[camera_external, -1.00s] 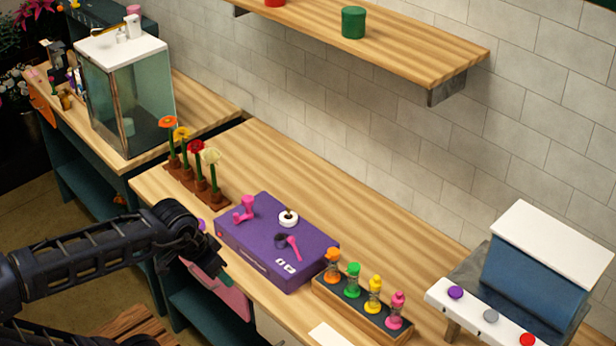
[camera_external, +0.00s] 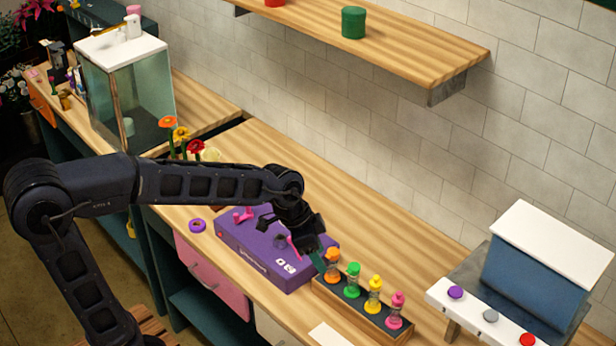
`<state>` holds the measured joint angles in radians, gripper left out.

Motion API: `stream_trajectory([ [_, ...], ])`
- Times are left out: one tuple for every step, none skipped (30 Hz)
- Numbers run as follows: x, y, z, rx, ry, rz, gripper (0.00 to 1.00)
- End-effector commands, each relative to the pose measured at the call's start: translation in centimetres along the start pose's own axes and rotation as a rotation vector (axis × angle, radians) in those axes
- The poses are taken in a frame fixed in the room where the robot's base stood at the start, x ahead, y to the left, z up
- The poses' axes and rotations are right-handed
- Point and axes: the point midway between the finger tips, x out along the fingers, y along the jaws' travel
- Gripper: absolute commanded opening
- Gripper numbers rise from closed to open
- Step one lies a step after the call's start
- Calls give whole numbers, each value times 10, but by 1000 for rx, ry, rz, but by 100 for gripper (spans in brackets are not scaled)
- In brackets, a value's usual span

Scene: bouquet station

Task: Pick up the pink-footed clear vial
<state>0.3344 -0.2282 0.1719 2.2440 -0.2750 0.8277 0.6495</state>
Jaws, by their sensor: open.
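The pink-footed clear vial (camera_external: 396,311) stands upright at the right end of a wooden rack (camera_external: 349,301). It has a pink top and a pink foot with a clear middle. Orange (camera_external: 332,266), green (camera_external: 352,281) and yellow (camera_external: 374,294) vials stand in a row to its left. My gripper (camera_external: 318,256) is open above the right end of the purple case, close to the orange vial. It is to the left of the pink vial and apart from it. I cannot tell whether a fingertip touches the orange vial.
A purple case (camera_external: 258,258) with pink tools on top lies left of the rack. A purple ring (camera_external: 197,226) lies on the counter. A machine with coloured buttons (camera_external: 491,315) stands at the right. A shelf (camera_external: 400,50) overhangs the back. The counter behind the rack is clear.

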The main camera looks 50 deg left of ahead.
Motion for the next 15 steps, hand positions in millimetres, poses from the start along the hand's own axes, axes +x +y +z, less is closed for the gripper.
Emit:
stream_trajectory([
  [12, 0, -13, 31, -4, 13, 53],
  [18, -1, -20, 52, -6, 19, 53],
  [26, 0, -30, 80, -5, 27, 53],
  [32, 0, -37, 100, -5, 34, 53],
  [39, 0, -44, 120, -7, 39, 53],
  [48, 0, -54, 147, -7, 46, 53],
  [55, 1, -60, 168, -7, 51, 53],
  [62, 1, -67, 190, -8, 55, 53],
  [71, 2, -76, 216, -8, 61, 53],
  [78, 3, -82, 235, -8, 65, 53],
  [85, 4, -88, 254, -9, 68, 53],
  [92, 5, -95, 277, -9, 72, 53],
  [99, 6, -100, 294, -10, 75, 53],
  [104, 7, -104, 309, -10, 77, 53],
  [110, 8, -110, 327, -9, 78, 53],
])
